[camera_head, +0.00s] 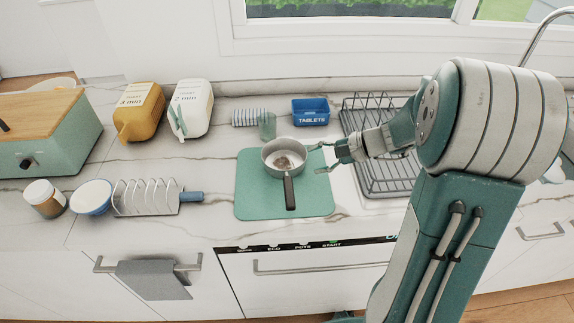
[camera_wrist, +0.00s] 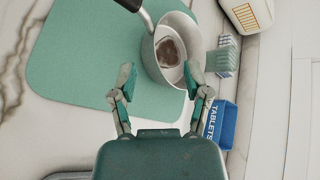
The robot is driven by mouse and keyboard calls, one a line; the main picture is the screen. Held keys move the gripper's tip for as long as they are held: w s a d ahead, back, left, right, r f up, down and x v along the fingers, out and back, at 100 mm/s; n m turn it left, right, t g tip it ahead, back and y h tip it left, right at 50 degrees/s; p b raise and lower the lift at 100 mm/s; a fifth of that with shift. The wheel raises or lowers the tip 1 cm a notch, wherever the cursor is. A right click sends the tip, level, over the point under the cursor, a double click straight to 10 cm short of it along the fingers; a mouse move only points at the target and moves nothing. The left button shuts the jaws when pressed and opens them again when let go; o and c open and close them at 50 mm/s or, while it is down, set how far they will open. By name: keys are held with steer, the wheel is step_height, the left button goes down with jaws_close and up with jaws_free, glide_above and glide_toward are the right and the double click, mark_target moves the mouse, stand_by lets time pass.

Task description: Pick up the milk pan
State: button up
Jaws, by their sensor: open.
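The milk pan (camera_head: 272,163) is a small grey metal pan with a dark handle (camera_head: 289,192) pointing to the front. It stands upright on a green mat (camera_head: 252,200) on the counter, with a brown patch on its inside bottom. My gripper (camera_head: 318,158) is just right of the pan, fingers pointing left toward its rim. In the wrist view the open, empty fingers (camera_wrist: 159,80) are spread at the near side of the pan (camera_wrist: 168,50). The right fingertip is very close to the rim; I cannot tell whether it touches.
A dish rack (camera_head: 385,172) stands right of the mat, under my arm. A blue tablets box (camera_head: 311,112) and a small ribbed item with a green glass (camera_head: 267,124) are behind the pan. A toast rack (camera_head: 148,198) stands left. The mat's front is clear beside the handle.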

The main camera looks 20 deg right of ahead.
mark_target(279, 170)
steer(key=x, duration=0.5)
steer(key=shift+a+r, duration=0.1)
steer(key=shift+a, duration=0.3)
steer(key=shift+w+a+f, duration=0.2)
steer(key=shift+a+f, duration=0.05)
steer(key=shift+f, duration=0.1)
steer(key=x, duration=0.4)
steer(key=shift+w+a+f, duration=0.1)
steer(key=shift+f, duration=0.05)
steer(key=shift+a+f, duration=0.1)
steer(key=shift+a, duration=0.25)
steer(key=shift+d, duration=0.2)
jaws_close()
